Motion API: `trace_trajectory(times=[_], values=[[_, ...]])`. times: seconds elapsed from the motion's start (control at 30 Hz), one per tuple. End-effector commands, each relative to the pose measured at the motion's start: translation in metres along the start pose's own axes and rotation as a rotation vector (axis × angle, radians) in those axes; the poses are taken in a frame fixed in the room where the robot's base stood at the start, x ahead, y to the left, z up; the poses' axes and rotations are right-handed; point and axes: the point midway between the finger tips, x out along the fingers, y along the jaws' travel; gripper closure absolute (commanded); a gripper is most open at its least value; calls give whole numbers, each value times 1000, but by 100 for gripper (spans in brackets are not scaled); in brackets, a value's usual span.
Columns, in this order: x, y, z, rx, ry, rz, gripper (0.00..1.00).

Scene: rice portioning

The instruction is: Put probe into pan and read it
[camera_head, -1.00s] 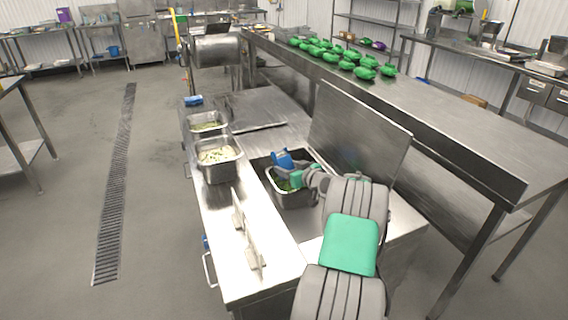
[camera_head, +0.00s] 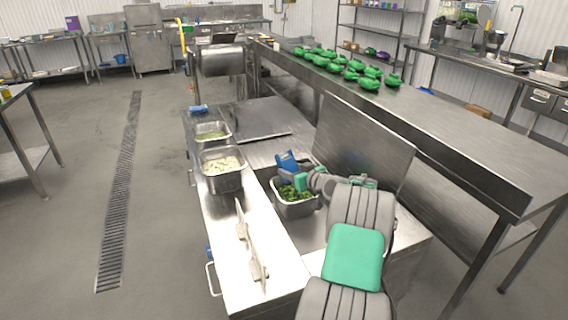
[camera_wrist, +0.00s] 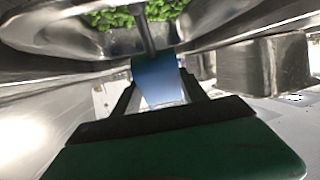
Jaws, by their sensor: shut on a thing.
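My gripper (camera_head: 304,180) is shut on a blue probe (camera_head: 287,161) above a steel pan (camera_head: 292,211) of green food. The food (camera_head: 291,192) shows in small green pieces. In the wrist view, the blue probe body (camera_wrist: 158,82) sits between the fingers of my gripper (camera_wrist: 160,92). Its dark thin stem (camera_wrist: 149,38) points toward the green food (camera_wrist: 110,17). I cannot tell whether its tip touches the food. No reading on the probe is legible.
Two more steel pans, one with pale food (camera_head: 223,182) and one with greenish food (camera_head: 212,135), stand to the left. A raised steel lid (camera_head: 362,145) stands right of my gripper. Several green items (camera_head: 369,83) lie on the long table behind.

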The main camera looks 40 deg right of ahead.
Motion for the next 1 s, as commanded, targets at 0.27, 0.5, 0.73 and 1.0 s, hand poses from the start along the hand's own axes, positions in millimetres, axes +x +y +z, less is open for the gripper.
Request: trace_trajectory(times=[0.27, 0.5, 0.73, 1.0], values=[[-10, 0, -34, -2, 2, 0, 90], [-17, 0, -61, -2, 2, 0, 90], [-24, 0, -83, -1, 2, 0, 90], [-24, 0, -85, 0, 1, 0, 90]])
